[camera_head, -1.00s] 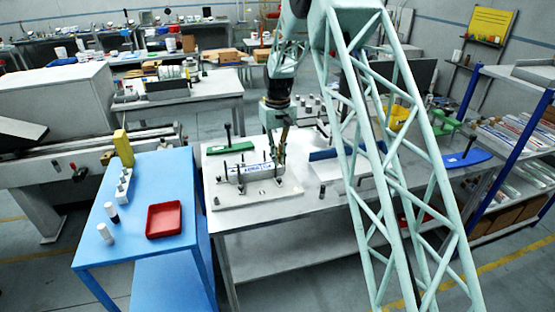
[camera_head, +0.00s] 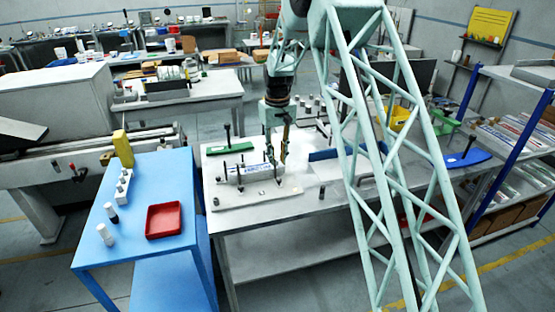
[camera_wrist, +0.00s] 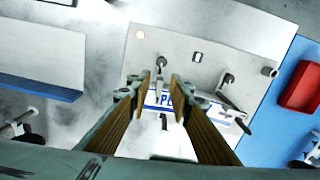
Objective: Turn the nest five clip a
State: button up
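A pale grey fixture plate (camera_head: 228,201) lies on the grey table and carries a white block with a blue-lettered label (camera_head: 247,171). The plate also shows in the wrist view (camera_wrist: 188,58), with the label (camera_wrist: 165,98) partly hidden by my fingers. Dark upright clips or pins stand around the block; I cannot tell which one is nest five clip a. My gripper (camera_wrist: 161,76) points down over the plate with its two brown-padded fingers apart. A small metal clip (camera_wrist: 159,88) shows between the fingertips; contact is not visible. In the head view my gripper (camera_head: 278,160) is at the block's right end.
A blue table (camera_head: 150,262) stands at left with a red tray (camera_head: 164,220), small bottles and a yellow item (camera_head: 123,148). A green piece (camera_head: 230,147) lies behind the plate. A white board with a blue edge (camera_wrist: 40,88) lies beside the plate.

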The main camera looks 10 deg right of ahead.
aim_at(277, 161)
notch_tip(277, 161, up, 11)
dwell(0.6)
jog(key=shift+r, duration=0.1)
dwell(0.3)
jog(key=s+a+r+t+b, duration=0.1)
jog(key=s+r, duration=0.6)
jog(key=s, duration=0.3)
jog(key=s+r+b, duration=0.2)
jog(key=s+r, duration=0.4)
jog(key=s, duration=0.4)
jog(key=s+a+r+t+b, duration=0.1)
jog(key=s+r, duration=0.6)
jog(key=s, duration=0.3)
jog(key=s+f+t+b, duration=0.1)
jog(key=s+f, duration=0.2)
jog(key=s, duration=1.3)
jog(key=s+f+m+t+b, duration=0.1)
jog(key=s+f+b, duration=0.1)
jog(key=s, duration=1.5)
jog(key=shift+s+a+f, duration=0.2)
jog(key=shift+a+f, duration=0.05)
jog(key=shift+f, duration=0.4)
